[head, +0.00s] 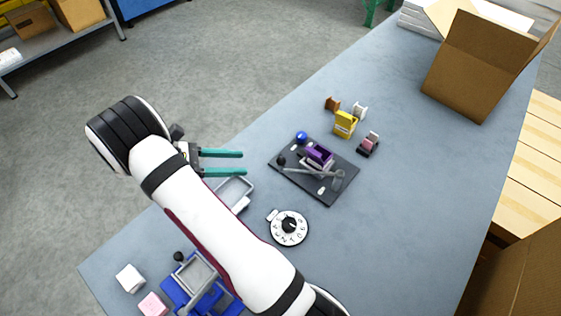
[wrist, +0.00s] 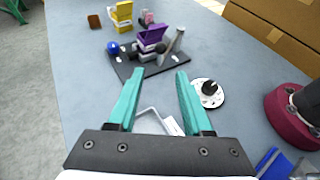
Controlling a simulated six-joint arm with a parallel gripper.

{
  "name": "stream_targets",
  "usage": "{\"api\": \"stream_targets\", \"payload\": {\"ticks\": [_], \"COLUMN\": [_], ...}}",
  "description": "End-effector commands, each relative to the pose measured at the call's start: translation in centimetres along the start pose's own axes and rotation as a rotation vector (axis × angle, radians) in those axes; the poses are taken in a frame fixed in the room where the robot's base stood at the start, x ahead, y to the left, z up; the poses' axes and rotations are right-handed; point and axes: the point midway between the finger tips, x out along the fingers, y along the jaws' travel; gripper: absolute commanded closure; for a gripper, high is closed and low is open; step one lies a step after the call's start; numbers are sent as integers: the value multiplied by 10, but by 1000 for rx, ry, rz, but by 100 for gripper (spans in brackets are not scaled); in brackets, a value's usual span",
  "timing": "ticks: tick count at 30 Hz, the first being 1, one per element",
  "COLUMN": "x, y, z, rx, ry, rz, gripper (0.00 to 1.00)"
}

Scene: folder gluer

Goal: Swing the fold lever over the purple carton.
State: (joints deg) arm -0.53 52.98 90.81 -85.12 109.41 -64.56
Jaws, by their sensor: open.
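The folder gluer has a dark flat base (head: 340,193), also in the wrist view (wrist: 128,70). The purple carton (head: 319,153) stands on it with its flap raised; it also shows in the wrist view (wrist: 151,36). The grey fold lever (head: 308,171) lies low across the base, on the near side of the carton in the head view. A black knob (head: 281,161) is at its left end and a grey post at its right. My gripper (head: 243,162) is open and empty, left of the base and apart from it. Its teal fingers (wrist: 159,73) point towards the base.
A blue ball (head: 301,137) is at the base's far left corner. Yellow, brown, white and pink small items (head: 345,123) stand beyond it. A white dial (head: 290,228) and grey frame (head: 236,189) lie nearer. A blue fixture (head: 205,300) is beside my arm.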

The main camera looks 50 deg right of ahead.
Motion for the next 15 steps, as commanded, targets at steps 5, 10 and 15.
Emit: {"api": "stream_targets", "payload": {"ticks": [5, 10, 15], "x": [51, 91, 115], "y": [-2, -1, -1], "z": [0, 0, 0], "rx": [-2, 0, 1], "ry": [0, 0, 1], "rz": [-7, -6, -4], "gripper": [50, 50, 50]}}
